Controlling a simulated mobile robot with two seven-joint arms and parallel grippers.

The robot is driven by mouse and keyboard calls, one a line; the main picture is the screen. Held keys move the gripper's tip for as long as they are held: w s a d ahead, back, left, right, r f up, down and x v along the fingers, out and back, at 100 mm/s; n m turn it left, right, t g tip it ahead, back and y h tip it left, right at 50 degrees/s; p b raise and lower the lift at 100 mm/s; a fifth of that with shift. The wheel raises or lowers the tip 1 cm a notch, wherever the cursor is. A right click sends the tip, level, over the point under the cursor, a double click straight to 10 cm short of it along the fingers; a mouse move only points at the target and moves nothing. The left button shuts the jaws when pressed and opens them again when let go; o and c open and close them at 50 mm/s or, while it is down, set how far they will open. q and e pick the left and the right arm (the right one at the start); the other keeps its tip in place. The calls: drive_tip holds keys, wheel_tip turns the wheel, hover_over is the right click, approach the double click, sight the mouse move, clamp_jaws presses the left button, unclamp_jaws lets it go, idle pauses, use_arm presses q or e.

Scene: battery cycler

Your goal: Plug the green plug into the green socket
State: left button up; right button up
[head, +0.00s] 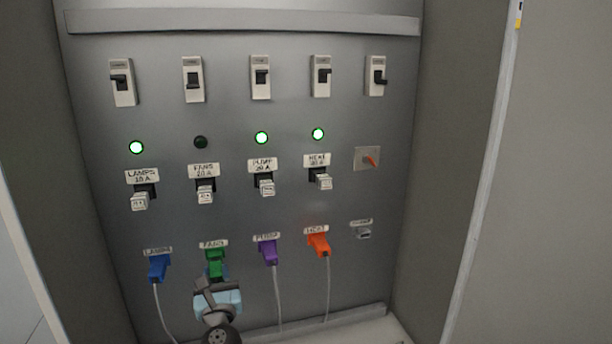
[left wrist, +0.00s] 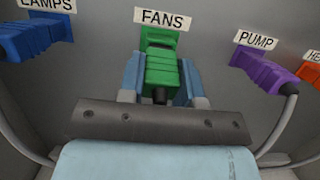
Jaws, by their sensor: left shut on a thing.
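The green plug (head: 215,266) is at the green socket (head: 214,251) under the FANS label in the head view. In the left wrist view the green plug (left wrist: 162,77) points into the green socket (left wrist: 160,38) and lines up with it. I cannot tell whether it is fully seated. My left gripper (head: 217,284) is shut on the green plug from below. Its light blue fingers (left wrist: 163,80) stand on both sides of the plug in the left wrist view. My right gripper is in neither view.
A blue plug (head: 159,267) under LAMPS is to the left; a purple plug (head: 268,251) under PUMP and an orange plug (head: 318,243) are to the right, with grey cables hanging. The FANS lamp (head: 200,142) is dark; the other lamps glow green. Cabinet walls flank the panel.

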use_arm(q)
drive_tip(key=shift+v, duration=2.75)
drive_tip(key=shift+w+a+r+g+h, duration=0.1)
drive_tip(key=shift+w+r+g+h, duration=0.15)
drive_tip(key=shift+r+g, duration=0.45)
drive_tip(key=shift+w+r+g+h, duration=0.15)
drive_tip(key=shift+w+r+g, duration=0.1)
drive_tip(key=shift+r+g, duration=0.45)
drive_tip(key=shift+x, duration=1.05)
drive_tip(key=shift+r, duration=0.1)
